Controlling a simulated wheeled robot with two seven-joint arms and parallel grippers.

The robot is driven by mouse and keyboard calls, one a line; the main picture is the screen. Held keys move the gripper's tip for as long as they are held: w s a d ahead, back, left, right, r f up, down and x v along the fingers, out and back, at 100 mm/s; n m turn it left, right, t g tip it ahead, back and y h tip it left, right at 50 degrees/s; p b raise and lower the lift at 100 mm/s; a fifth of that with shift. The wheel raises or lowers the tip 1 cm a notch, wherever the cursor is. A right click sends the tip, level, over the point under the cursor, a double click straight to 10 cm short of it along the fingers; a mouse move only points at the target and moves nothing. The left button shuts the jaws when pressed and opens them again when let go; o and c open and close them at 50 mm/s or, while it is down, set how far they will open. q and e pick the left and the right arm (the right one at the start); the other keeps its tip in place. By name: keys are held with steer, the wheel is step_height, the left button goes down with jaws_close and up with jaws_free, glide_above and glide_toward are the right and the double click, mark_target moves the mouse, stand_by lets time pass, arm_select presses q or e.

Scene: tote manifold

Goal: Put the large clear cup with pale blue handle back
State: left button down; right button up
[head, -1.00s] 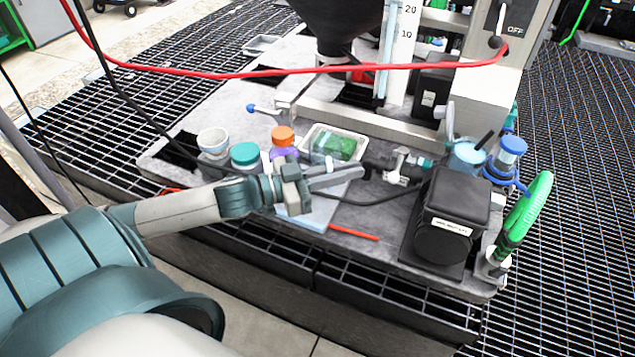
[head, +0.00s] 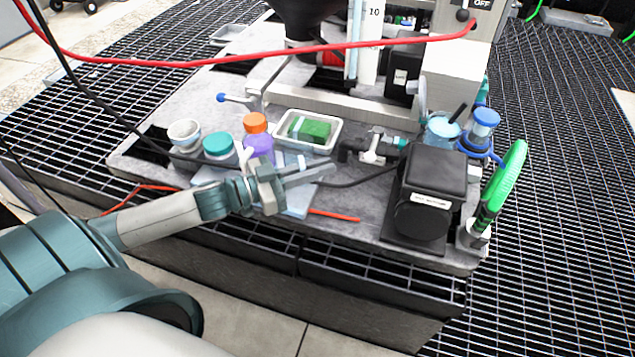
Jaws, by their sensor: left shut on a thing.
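My left gripper (head: 308,174) reaches in from the left over the front of the grey bench top. Its fingers are shut on a see-through thing with pale blue parts, which looks like the large clear cup (head: 290,160). The cup is faint, and the fingers partly cover it. It shows just in front of the tray with the green block. I cannot tell whether its base touches the surface below. A pale blue cloth or mat (head: 298,203) lies under the gripper. My right gripper is not in view.
The white tray (head: 338,131) holds a green block (head: 312,130). Left stand teal-lidded (head: 218,143), orange-lidded (head: 255,123) and purple (head: 259,146) containers and a white cup (head: 185,132). Right are a black box (head: 433,175) and a green-handled tool (head: 503,180). A red hose (head: 250,54) crosses behind.

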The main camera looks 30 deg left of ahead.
arm_select(q)
steer(key=shift+f, duration=0.15)
step_height(320, 180, down, 3)
steer(key=shift+r, duration=0.1)
steer(key=shift+f, duration=0.9)
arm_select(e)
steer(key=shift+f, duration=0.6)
arm_select(q)
steer(key=shift+f, duration=0.15)
steer(key=c, duration=1.9)
jaws_free()
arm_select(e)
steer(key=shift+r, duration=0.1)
